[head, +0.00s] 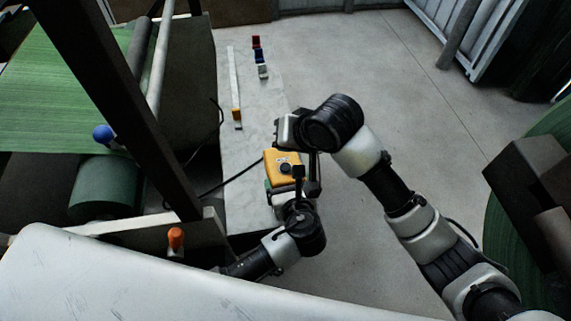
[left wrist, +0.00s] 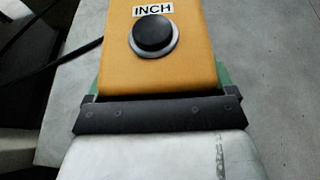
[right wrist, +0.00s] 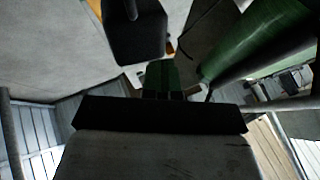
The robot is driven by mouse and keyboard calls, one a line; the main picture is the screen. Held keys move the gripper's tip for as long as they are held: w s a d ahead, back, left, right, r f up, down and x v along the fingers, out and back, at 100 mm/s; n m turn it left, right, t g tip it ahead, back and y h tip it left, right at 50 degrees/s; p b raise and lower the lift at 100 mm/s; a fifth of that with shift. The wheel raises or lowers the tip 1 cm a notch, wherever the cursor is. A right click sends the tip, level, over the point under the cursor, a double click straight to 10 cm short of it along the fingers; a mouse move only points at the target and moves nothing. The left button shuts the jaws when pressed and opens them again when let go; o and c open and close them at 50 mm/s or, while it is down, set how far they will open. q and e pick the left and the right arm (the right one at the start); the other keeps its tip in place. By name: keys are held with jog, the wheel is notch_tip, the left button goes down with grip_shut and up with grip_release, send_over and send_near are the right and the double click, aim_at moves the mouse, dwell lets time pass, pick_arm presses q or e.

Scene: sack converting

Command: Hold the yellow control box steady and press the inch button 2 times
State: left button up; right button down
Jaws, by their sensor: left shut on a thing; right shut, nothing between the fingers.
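The yellow control box (head: 273,157) sits over the pale table's near right end; it fills the upper left wrist view (left wrist: 117,62). Its black round inch button (left wrist: 154,33) faces the camera, below an INCH label (left wrist: 153,10), with nothing touching it in that view. My left gripper (left wrist: 158,84) is shut on the box, a green pad at each side. My right gripper (head: 288,128) is just beyond and above the box. Its green fingers (right wrist: 161,78) are together and empty in the right wrist view. The fingertips are hard to make out in the head view.
A black cable (head: 229,183) runs from the box leftward. The pale table (head: 244,150) holds a long strip (head: 234,85) and small coloured blocks (head: 259,57). A green web machine (head: 70,95) with a dark post stands left. Open floor (head: 390,90) lies right.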

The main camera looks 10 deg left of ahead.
aim_at(286, 165)
dwell(0.3)
notch_tip(286, 165, up, 4)
jog(key=shift+w+r, duration=0.1)
jog(key=shift+r, duration=0.1)
jog(key=shift+f, duration=4.4)
jog(key=shift+f, duration=0.15)
jog(key=shift+f, duration=0.3)
